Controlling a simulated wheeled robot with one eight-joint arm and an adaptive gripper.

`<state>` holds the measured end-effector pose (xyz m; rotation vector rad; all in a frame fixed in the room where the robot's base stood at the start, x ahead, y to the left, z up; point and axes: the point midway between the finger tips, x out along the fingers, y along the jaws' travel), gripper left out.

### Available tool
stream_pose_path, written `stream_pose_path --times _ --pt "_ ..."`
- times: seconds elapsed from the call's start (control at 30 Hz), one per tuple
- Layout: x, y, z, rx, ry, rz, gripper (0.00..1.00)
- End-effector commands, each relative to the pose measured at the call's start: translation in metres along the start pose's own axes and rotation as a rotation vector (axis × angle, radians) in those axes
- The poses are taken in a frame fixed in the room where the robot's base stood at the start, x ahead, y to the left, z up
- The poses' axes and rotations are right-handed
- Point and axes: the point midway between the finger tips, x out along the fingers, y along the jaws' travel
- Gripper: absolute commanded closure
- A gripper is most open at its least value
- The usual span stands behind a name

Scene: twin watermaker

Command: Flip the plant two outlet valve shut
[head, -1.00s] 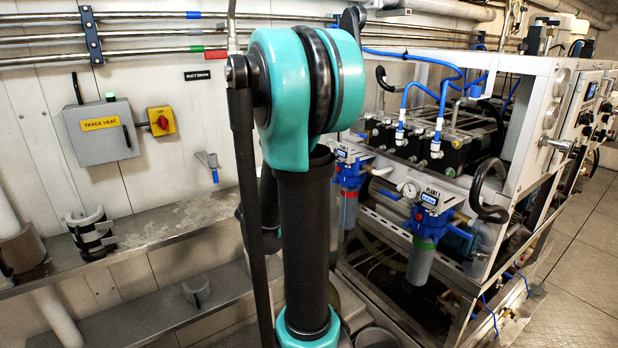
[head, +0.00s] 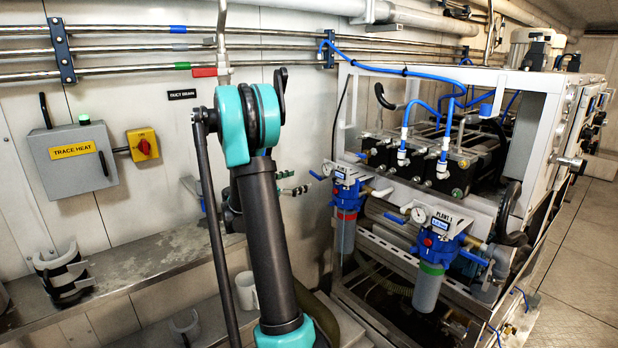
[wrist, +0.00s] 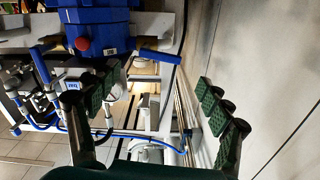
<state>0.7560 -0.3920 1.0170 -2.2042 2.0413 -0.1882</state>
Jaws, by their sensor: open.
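In the head view, the left blue filter head (head: 349,175) carries a label too small to read surely; its bowl has a red band. A blue lever (head: 318,174) sticks out from its left side. The right filter (head: 438,245) is labelled PLANT 1 and has a green band. My gripper (head: 292,182) is open and empty, left of the left filter, partly behind my arm. In the wrist view, a blue filter head (wrist: 100,22) with a red button fills the top. A blue lever (wrist: 158,57) lies ahead, between the spread green-padded fingers (wrist: 152,98), apart from them.
The white watermaker frame (head: 545,85) with blue hoses stands right of my arm. The wall has pipes, a trace heat box (head: 72,160) and a steel ledge (head: 130,265). A white mug (head: 247,291) stands low behind my arm. Open floor (head: 580,300) lies at right.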

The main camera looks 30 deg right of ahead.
Motion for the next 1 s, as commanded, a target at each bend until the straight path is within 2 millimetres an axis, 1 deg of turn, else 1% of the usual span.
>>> stream_pose_path --times 0.03,0.2,0.4,0.53,0.77,0.87,1.0 --pt "0.008 0.001 0.0 -0.001 0.0 0.002 0.21" --pt "0.035 0.001 0.0 -0.001 -0.001 0.003 0.21" --pt "0.056 0.0 0.0 -0.002 -0.002 0.0 0.21" --pt "0.061 0.0 0.001 -0.002 -0.002 -0.001 0.21" --pt "0.062 0.0 0.001 -0.002 -0.002 -0.002 0.21" --pt "0.062 0.0 0.001 -0.002 -0.002 -0.002 0.32" --pt "0.062 0.0 0.001 -0.002 -0.002 -0.002 0.49"
